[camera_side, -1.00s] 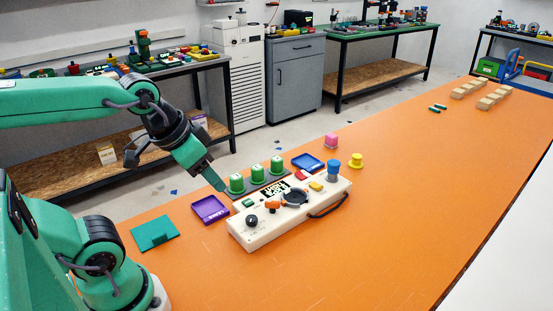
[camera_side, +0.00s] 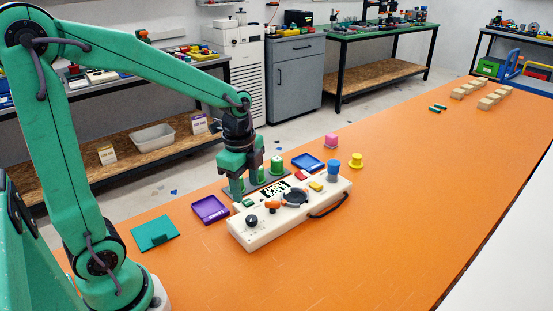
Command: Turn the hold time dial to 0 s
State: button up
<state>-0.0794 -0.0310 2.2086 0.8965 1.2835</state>
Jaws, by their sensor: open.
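A cream control box (camera_side: 262,238) stands on the orange table. It carries a black knob (camera_side: 252,221) at its left end, an orange control (camera_side: 272,205), a round black dial (camera_side: 295,198) near its middle and a small display (camera_side: 275,187). The labels are too small to read, so I cannot tell which is the hold time dial or its setting. My gripper (camera_side: 248,190) points down behind the box's left half, fingers apart and empty. It is in front of the row of green cylinders (camera_side: 277,165) and partly hides them.
A purple tray (camera_side: 210,210), a teal plate (camera_side: 155,233), a blue tray (camera_side: 308,162), a pink block (camera_side: 331,140) and a yellow piece (camera_side: 356,160) lie around.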

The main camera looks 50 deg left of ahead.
aim_at(251, 218)
jog(key=shift+w+a+f+m+g, duration=0.2)
jog(key=shift+w+f+m, duration=0.15)
jog(key=shift+f+m, duration=0.3)
jog(key=shift+w+a+f+m+g, duration=0.1)
jog(key=shift+w+f+m+g, duration=0.15)
jog(key=shift+f+m, duration=0.35)
jog(key=shift+f, duration=0.1)
jog(key=shift+f, duration=3.8)
jog(key=shift+c, duration=0.2)
jog(key=c, duration=0.9)
